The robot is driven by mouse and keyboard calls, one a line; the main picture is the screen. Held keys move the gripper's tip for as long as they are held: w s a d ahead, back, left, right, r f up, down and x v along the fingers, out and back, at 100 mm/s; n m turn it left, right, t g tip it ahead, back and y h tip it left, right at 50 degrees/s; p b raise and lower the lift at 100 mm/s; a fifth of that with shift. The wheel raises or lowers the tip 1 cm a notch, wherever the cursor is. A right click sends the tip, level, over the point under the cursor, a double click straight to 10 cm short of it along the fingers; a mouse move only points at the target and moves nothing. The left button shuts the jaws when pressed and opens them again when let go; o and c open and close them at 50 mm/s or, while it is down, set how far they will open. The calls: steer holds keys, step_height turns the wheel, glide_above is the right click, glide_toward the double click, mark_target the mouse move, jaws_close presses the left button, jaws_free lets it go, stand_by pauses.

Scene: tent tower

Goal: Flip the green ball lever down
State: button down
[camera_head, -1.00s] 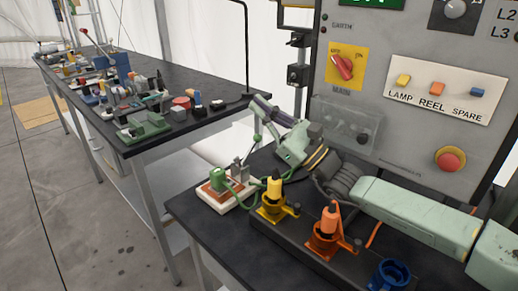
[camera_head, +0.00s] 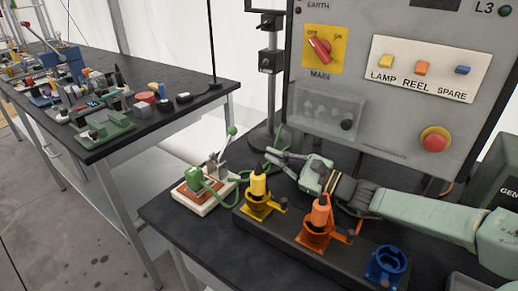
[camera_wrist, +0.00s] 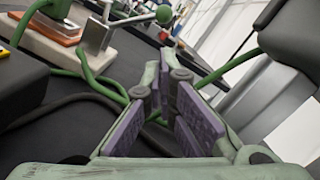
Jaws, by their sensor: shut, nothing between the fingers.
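The green ball (camera_head: 232,130) tops a thin metal lever that stands up at a tilt from a grey metal bracket (camera_head: 215,169). The bracket sits on a white and orange-brown base (camera_head: 190,203) beside a green plug with a green cable. In the wrist view the ball (camera_wrist: 164,14) is at the top middle, and the lever's grey arm (camera_wrist: 126,20) slopes down left to its bracket. My gripper (camera_head: 271,160) is right of the ball and a little lower in the head view, apart from it. Its purple-padded fingers (camera_wrist: 166,97) are shut and empty.
A yellow plug (camera_head: 258,186), an orange plug (camera_head: 320,212) and a blue socket (camera_head: 387,265) stand in a row in front of my arm. A grey control panel (camera_head: 390,95) rises behind. A cluttered second table (camera_head: 170,115) is at left.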

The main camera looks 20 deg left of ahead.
steer(key=p+x, duration=0.3)
steer(key=x, duration=0.5)
steer(key=shift+a+r, duration=0.15)
steer(key=shift+r, duration=0.05)
steer(key=shift+w+a+f, duration=0.1)
steer(key=shift+w+a, duration=0.1)
steer(key=shift+a, duration=0.2)
steer(key=shift+a+b, duration=0.2)
steer(key=shift+b, duration=0.1)
